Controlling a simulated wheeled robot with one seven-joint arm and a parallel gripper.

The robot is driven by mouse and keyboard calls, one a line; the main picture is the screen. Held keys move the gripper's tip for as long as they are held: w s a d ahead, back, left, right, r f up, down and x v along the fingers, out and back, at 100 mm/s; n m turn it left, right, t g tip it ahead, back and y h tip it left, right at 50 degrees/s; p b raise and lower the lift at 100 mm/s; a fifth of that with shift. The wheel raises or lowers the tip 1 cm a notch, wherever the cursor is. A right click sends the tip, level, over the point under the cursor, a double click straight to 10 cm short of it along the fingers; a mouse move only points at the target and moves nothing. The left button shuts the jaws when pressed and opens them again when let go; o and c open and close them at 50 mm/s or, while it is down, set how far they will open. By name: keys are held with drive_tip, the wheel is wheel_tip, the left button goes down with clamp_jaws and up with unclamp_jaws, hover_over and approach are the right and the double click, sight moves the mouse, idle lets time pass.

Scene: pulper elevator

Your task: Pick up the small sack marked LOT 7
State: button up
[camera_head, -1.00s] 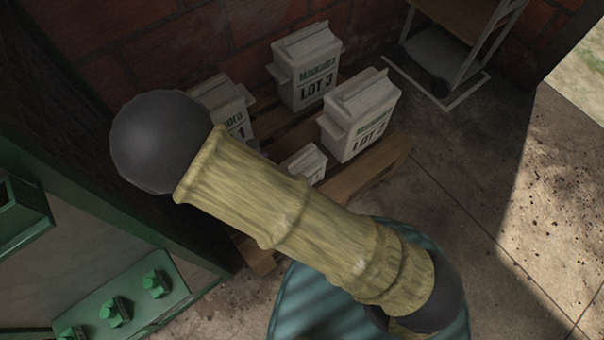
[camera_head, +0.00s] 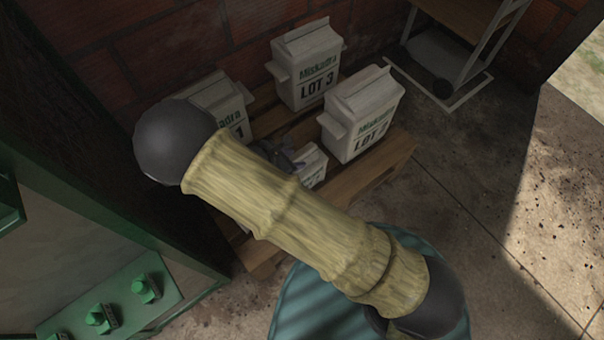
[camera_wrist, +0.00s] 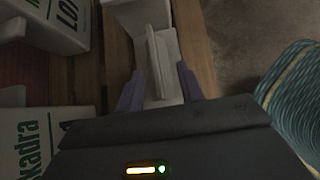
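A small pale sack (camera_head: 313,166) stands on the wooden pallet, in front of the LOT 2 sack; its marking cannot be read. In the wrist view the small sack (camera_wrist: 160,65) lies ahead, its narrow top ridge between my fingers. My gripper (camera_wrist: 160,88) is open, one finger to each side of the sack, with no clear grip on it. In the head view my gripper (camera_head: 278,154) shows as a dark shape at the small sack's left, partly hidden by my arm.
Larger sacks stand close by on the pallet (camera_head: 365,183): LOT 3 (camera_head: 308,68) behind, LOT 2 (camera_head: 362,115) to the right, and one ending in 1 (camera_head: 222,100) to the left. A brick wall is behind. A cart (camera_head: 450,55) stands back right. Green machinery (camera_head: 115,305) is lower left.

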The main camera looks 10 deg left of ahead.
sight(299, 157)
drive_tip(key=shift+f, duration=0.1)
drive_tip(key=b+x, duration=0.1)
drive_tip(key=x, duration=0.1)
drive_tip(key=b+x, duration=0.1)
drive_tip(key=x, duration=0.2)
drive_tip(key=shift+w+a, duration=0.2)
drive_tip(key=shift+w, duration=0.1)
idle(0.3)
clamp_jaws()
drive_tip(key=shift+s, duration=0.1)
idle(1.1)
